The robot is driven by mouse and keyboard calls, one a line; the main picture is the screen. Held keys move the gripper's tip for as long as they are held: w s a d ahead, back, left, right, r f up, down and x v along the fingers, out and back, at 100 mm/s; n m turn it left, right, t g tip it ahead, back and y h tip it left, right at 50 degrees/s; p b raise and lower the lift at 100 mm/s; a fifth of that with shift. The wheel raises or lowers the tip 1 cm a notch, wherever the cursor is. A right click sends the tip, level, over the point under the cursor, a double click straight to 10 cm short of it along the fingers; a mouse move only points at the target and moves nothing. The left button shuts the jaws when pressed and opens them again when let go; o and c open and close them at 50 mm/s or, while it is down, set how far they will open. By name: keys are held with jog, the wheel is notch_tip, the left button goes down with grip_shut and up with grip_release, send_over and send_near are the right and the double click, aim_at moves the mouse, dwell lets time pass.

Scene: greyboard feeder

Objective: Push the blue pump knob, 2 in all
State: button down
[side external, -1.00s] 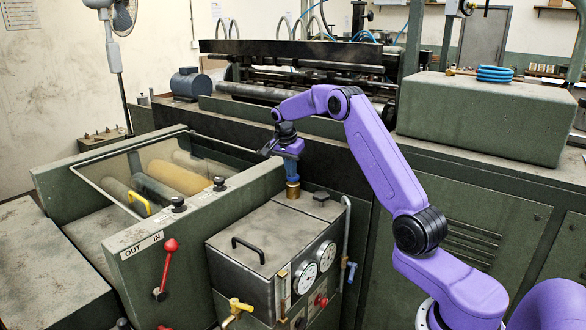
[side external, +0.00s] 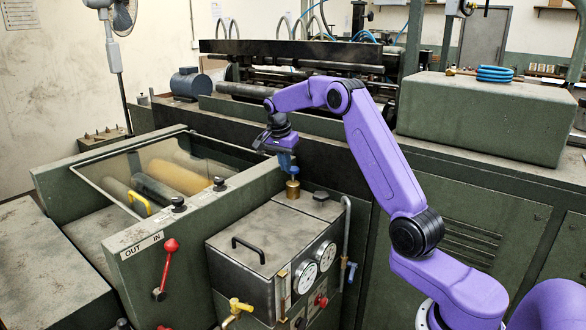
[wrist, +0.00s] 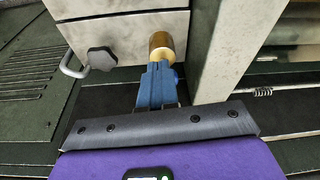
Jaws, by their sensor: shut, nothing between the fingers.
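The brass pump cylinder (side external: 293,187) stands upright on the grey metal box, near its back corner. The blue pump knob (side external: 294,170) shows as a small blue patch just above the brass. In the wrist view, a bit of the knob (wrist: 176,76) shows beside my fingers and the rest is hidden behind them. My gripper (side external: 287,163) points down with its blue fingers shut and empty, right at the knob. I cannot tell whether they touch it. In the wrist view, the shut fingertips (wrist: 158,68) overlap the near end of the brass cylinder (wrist: 161,46).
The grey box (side external: 262,235) has a black handle (side external: 248,248), two gauges and a dark cap (side external: 321,196) beside the pump. The green feeder wall (side external: 225,205) stands close on the left, and the machine's long side rises behind.

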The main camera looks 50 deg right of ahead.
jog(key=v, duration=1.5)
dwell(1.2)
send_near(293, 168)
jog(key=shift+w+r, duration=0.15)
jog(key=shift+r, duration=0.15)
jog(key=shift+x, duration=3.45)
